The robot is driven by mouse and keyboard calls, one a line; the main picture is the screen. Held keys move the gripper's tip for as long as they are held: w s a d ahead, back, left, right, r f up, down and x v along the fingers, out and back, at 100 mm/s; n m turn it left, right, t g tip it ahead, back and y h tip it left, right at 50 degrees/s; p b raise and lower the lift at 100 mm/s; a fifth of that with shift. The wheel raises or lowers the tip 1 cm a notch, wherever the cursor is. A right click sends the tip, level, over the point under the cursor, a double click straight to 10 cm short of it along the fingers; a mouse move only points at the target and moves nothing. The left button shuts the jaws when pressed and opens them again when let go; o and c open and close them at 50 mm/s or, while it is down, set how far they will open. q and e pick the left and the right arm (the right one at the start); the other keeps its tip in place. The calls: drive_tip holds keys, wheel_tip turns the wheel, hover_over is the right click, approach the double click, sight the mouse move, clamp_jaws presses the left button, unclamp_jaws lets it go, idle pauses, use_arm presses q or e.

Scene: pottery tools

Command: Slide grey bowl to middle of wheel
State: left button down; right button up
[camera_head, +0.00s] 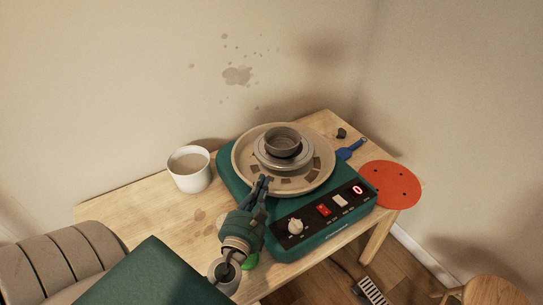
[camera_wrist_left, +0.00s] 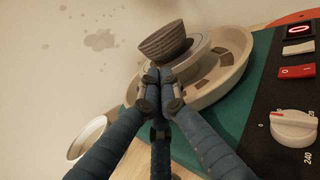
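The grey bowl (camera_head: 282,142) sits upright on the round wheel head (camera_head: 262,159) inside the tan splash pan (camera_head: 242,165) of the green pottery wheel. In the left wrist view, the bowl (camera_wrist_left: 163,40) is just beyond my fingertips, toward the far left side of the wheel head (camera_wrist_left: 201,48). My left gripper (camera_head: 264,180) reaches over the near rim of the pan. Its fingertips (camera_wrist_left: 161,78) are together with nothing visible between them. They appear apart from the bowl, though contact is hard to judge. My right gripper is not in view.
A white bucket (camera_head: 190,170) stands left of the wheel. A control panel with a red switch (camera_head: 323,209) and knob (camera_head: 295,226) is at the front. A blue-handled tool (camera_head: 351,148) and an orange disc (camera_head: 391,185) lie to the right. A stool (camera_head: 492,292) is on the floor.

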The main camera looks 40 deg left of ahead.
sight(274, 153)
use_arm(q)
drive_tip(key=p+x, duration=0.2)
drive_tip(key=x, duration=0.7)
drive_tip(key=shift+w, duration=0.1)
drive_tip(key=shift+w+a+f, duration=0.1)
drive_tip(key=shift+w+a, duration=0.1)
drive_tip(key=shift+w, duration=0.1)
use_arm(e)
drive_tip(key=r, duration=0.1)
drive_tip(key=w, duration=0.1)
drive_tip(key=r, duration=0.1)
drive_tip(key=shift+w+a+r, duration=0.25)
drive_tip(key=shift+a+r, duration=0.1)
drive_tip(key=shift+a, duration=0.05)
use_arm(q)
drive_tip(key=x, duration=0.3)
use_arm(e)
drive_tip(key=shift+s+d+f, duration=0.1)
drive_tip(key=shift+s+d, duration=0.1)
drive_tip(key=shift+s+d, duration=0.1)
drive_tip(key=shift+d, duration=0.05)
